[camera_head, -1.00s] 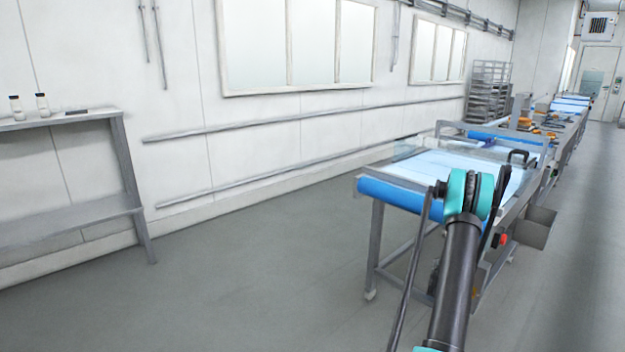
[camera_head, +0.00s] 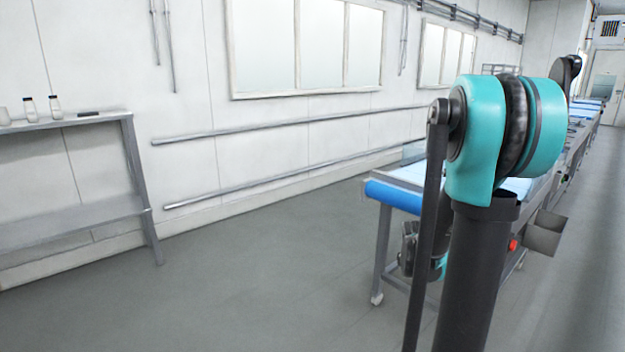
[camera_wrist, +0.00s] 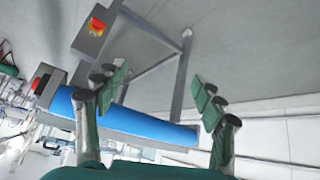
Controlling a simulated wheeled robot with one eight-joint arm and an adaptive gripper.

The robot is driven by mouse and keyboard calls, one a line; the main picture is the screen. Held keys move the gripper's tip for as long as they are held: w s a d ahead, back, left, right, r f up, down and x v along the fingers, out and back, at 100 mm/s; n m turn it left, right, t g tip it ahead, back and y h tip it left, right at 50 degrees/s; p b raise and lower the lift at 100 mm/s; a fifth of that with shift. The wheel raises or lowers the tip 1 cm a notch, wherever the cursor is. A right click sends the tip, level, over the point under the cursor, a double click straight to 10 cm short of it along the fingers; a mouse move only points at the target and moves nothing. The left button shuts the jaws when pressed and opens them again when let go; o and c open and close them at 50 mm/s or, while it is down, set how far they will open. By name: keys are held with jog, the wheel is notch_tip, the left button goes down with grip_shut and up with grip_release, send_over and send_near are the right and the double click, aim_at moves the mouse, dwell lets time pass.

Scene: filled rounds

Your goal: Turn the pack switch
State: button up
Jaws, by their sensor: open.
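In the wrist view, a red switch on a yellow plate (camera_wrist: 97,27) sits on a grey box at the upper left; I cannot read a label that names it the pack switch. My gripper (camera_wrist: 160,92) is open and empty, its green-padded fingers spread wide. The switch is apart from the fingers, beyond the left finger and above it in the picture.
A conveyor with a blue end roller (camera_head: 393,196) stands beside my arm; the roller also shows in the wrist view (camera_wrist: 135,122). A red button (camera_head: 513,245) and a metal bin (camera_head: 545,233) are on its right side. A shelf (camera_head: 70,122) stands left. The floor between is clear.

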jog(key=s+a+f+n+g+y, duration=0.1)
jog(key=s+a+n, duration=0.1)
jog(key=s+a, duration=0.5)
jog(key=s+a+f+n+g+y, duration=0.1)
jog(key=s+a, duration=0.6)
jog(key=s, duration=0.9)
jog(key=shift+a+f+n+y, duration=0.3)
jog(key=shift+n+y, duration=0.3)
jog(key=shift+y, duration=0.1)
